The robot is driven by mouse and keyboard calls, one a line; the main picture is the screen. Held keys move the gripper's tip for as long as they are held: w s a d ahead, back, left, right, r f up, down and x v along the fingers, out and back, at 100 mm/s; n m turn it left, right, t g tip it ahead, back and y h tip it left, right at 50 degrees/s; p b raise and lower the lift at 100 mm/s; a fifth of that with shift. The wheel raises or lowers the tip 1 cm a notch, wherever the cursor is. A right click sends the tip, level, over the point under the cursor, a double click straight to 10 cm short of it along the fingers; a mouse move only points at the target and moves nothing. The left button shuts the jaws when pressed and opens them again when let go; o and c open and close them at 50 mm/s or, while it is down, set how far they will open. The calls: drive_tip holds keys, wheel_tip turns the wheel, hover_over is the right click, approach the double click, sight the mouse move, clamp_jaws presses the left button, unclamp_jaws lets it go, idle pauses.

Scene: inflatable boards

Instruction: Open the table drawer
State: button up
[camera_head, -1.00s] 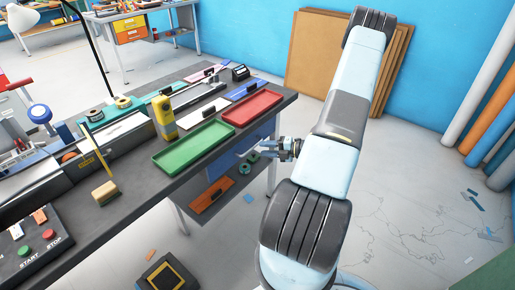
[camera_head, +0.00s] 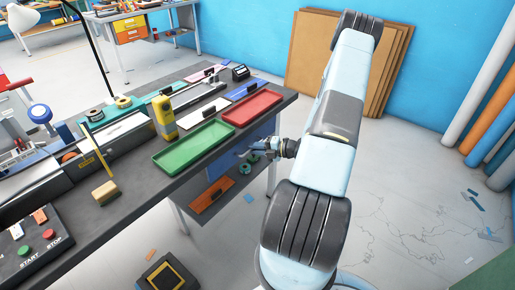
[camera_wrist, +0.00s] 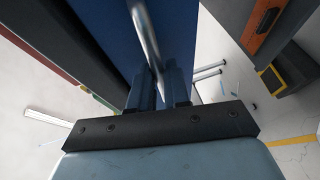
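The drawer (camera_head: 228,163) has a blue front and sits under the dark tabletop. It looks closed. In the wrist view the blue front (camera_wrist: 105,25) fills the upper middle, with a shiny curved metal bar handle (camera_wrist: 146,35) on it. My gripper (camera_head: 258,147) is at the drawer front in the head view. In the wrist view the two dark blue fingers of my gripper (camera_wrist: 159,82) stand on either side of the handle's near end, with a gap between them. Contact with the handle is not clear.
A green tray (camera_head: 195,145) and a red tray (camera_head: 252,107) lie on the tabletop above the drawer. A lower shelf holds an orange-brown item (camera_head: 211,196) and teal rolls. A black and yellow box (camera_head: 167,274) stands on the floor. Floor to the right is mostly clear.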

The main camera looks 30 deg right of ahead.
clamp_jaws()
